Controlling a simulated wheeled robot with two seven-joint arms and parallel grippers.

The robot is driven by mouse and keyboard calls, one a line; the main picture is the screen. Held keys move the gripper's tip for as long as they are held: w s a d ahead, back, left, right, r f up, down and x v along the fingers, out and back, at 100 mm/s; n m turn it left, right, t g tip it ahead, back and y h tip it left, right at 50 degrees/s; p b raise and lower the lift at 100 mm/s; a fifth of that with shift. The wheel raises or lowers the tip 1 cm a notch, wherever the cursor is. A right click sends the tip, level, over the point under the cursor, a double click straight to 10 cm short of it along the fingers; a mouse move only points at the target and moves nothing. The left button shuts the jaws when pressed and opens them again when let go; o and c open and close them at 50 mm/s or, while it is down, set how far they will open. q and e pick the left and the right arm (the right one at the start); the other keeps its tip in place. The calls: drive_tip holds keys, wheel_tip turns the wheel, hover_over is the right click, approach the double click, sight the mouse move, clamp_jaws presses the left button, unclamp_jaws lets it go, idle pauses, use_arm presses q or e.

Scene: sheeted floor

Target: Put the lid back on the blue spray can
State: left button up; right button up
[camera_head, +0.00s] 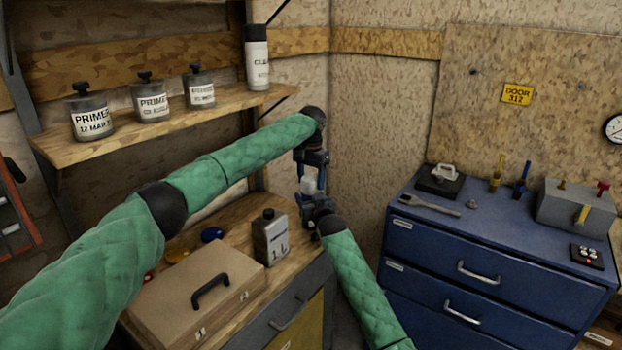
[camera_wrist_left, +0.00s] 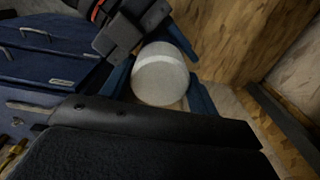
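My left gripper (camera_head: 309,181) points down in the head view, at the end of the green arm from the left. A pale white rounded piece (camera_head: 309,187) sits between its blue fingers. In the left wrist view this white piece (camera_wrist_left: 161,76) is large and smooth with a lighter band, with a blue finger close on either side. My right gripper (camera_head: 316,207) comes up from below, right under it; its dark jaws (camera_wrist_left: 133,27) also show beside the white piece in the wrist view. I cannot tell a blue can body apart from the blue fingers.
A grey one-litre can (camera_head: 271,238) and a tan case (camera_head: 196,295) stand on the wooden bench below the arms. A shelf (camera_head: 165,119) holds primer pots and a white spray can (camera_head: 257,58). A blue drawer cabinet (camera_head: 487,255) stands right, with tools on top.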

use_arm(q)
drive_tip(key=o, duration=0.4)
wheel_tip(320, 180, up, 12)
idle(0.6)
use_arm(e)
drive_tip(key=o, duration=1.4)
drive_tip(key=shift+o, duration=0.2)
use_arm(q)
drive_tip(key=shift+f, duration=0.1)
use_arm(e)
drive_tip(key=shift+s, duration=0.1)
